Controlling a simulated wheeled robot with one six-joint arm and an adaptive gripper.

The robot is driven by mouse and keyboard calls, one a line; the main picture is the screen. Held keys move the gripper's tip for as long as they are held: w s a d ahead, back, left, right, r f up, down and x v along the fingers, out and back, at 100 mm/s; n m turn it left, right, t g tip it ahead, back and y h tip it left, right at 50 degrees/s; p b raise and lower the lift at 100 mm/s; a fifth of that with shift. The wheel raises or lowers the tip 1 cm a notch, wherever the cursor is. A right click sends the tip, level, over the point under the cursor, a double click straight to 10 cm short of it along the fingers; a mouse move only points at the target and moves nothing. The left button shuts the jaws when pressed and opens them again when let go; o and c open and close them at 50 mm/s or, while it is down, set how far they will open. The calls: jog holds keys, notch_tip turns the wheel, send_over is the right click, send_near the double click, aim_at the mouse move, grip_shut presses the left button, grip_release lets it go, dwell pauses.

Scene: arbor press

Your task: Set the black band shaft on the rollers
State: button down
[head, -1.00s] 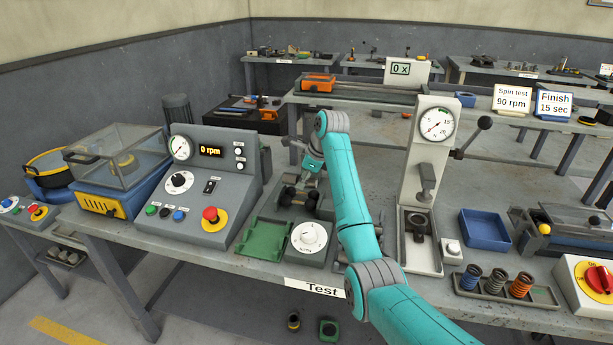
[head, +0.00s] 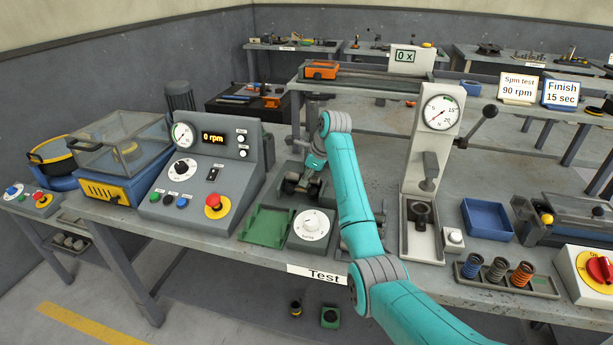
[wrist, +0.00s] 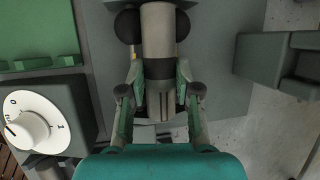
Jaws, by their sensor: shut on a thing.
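In the wrist view my gripper (wrist: 158,90) is shut on a grey shaft with a black band (wrist: 158,68). The shaft runs away from the gripper, between two dark round rollers (wrist: 128,26), (wrist: 182,25). I cannot tell whether it touches them. In the head view my gripper (head: 303,180) is low at the dark roller stand (head: 290,187), behind the white dial. The arm and gripper hide most of the shaft there.
A green tray (head: 266,226) and a dial box (head: 312,225) stand in front of the rollers. The control console (head: 208,165) with its 0 rpm display is to the left. The arbor press (head: 428,170) stands to the right, with a blue tray (head: 487,218) beyond it.

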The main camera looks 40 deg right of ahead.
jog(key=shift+f, duration=0.3)
dwell(0.5)
jog(key=c, duration=0.7)
grip_release()
jog(key=v, duration=1.2)
jog(key=shift+s+a+f, duration=0.1)
jog(key=shift+s, duration=0.05)
